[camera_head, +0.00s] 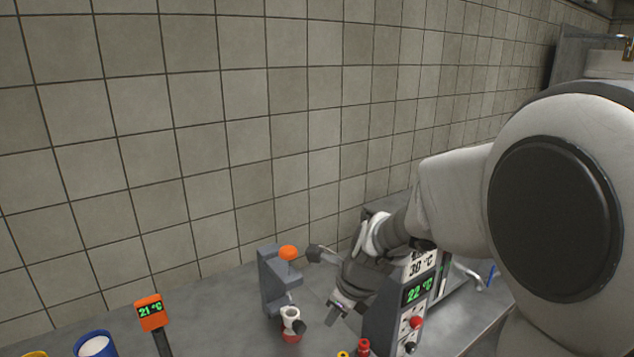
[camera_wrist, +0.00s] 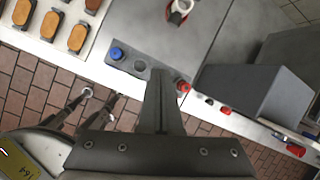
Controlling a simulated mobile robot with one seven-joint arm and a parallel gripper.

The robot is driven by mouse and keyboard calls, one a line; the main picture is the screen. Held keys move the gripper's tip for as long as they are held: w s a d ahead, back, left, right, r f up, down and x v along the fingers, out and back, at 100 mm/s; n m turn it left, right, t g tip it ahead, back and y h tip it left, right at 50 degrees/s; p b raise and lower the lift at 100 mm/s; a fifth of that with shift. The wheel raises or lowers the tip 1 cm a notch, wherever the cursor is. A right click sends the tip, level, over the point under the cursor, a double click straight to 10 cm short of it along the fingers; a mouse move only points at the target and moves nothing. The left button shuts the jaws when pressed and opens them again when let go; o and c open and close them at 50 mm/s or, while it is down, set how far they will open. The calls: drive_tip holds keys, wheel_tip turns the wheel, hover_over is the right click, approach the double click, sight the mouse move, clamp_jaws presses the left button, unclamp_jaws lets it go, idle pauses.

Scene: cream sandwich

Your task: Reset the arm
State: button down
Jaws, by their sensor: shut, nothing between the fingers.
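My gripper (camera_head: 342,303) hangs over the grey counter in the head view, at the end of my arm, which reaches in from the right. Its dark fingers also show in the wrist view (camera_wrist: 160,75), pressed together and pointing up the picture. They are shut with nothing between them. In the head view the gripper is just right of a grey stand with an orange knob (camera_head: 288,253) and a small white cup (camera_head: 290,314). It is close to the left side of a grey machine with a green 22 °C display (camera_head: 417,290). My arm hides part of that machine.
An orange 21 °C display (camera_head: 150,311) and a blue-rimmed container (camera_head: 95,345) stand at the lower left. The wrist view shows brown oblong pieces on a pale tray (camera_wrist: 52,50), blue and red knobs (camera_wrist: 116,53) on the counter edge, and a grey box (camera_wrist: 262,95). A tiled wall (camera_head: 200,120) stands behind.

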drive_tip(key=s+d+r+n+t+h, duration=0.1)
drive_tip(key=s+d+r+n, duration=0.4)
drive_tip(key=s+n, duration=0.5)
drive_tip(key=s+d+r+n+t+h, duration=0.1)
drive_tip(key=s+d+r+n, duration=0.4)
drive_tip(key=s+n, duration=0.5)
wheel_tip(320, 180, up, 2)
drive_tip(key=n, duration=0.4)
drive_tip(key=shift+s+d+n+h, duration=0.2)
drive_tip(key=shift+d+n+h, duration=0.1)
drive_tip(key=shift+d+h, duration=0.1)
